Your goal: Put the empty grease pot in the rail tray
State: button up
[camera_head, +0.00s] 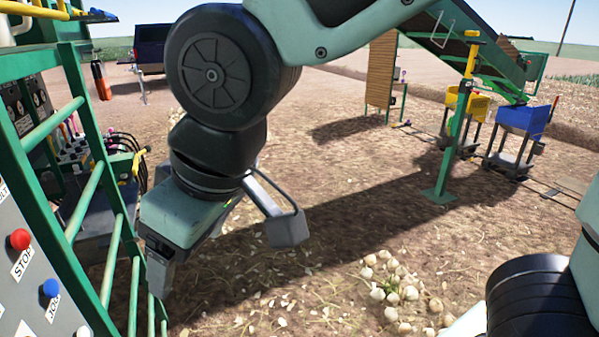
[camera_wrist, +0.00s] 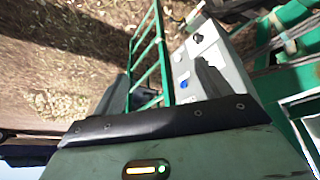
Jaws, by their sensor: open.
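My gripper (camera_head: 190,258) hangs at the left of the head view, fingers pointing down, in front of the green ladder-like railing (camera_head: 118,235). It is open, with nothing seen between the fingers. In the wrist view my gripper (camera_wrist: 160,84) shows its two dark fingers apart, with the green railing (camera_wrist: 148,58) between and beyond them. I cannot pick out the grease pot in either view. A yellow-edged shelf or tray (camera_head: 45,12) is cut off at the top left of the head view; I cannot tell whether it is the rail tray.
A grey control panel (camera_head: 30,265) with a red STOP button and a blue button stands at the left. Hoses and fittings (camera_head: 95,150) lie behind the railing. Onions (camera_head: 392,285) are heaped on the ground. Yellow (camera_head: 472,102) and blue (camera_head: 525,120) bins stand far right. Open ground lies between.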

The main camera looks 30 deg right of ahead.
jog(key=s+d+f+g+h, duration=0.2)
jog(key=s+d+f+g, duration=0.1)
jog(key=s+d+f, duration=0.5)
notch_tip(320, 180, down, 2)
jog(key=shift+d+f+m+g+h, duration=0.15)
jog(key=shift+d+m+g+h, duration=0.2)
jog(key=shift+d, duration=0.3)
jog(key=shift+s, duration=0.1)
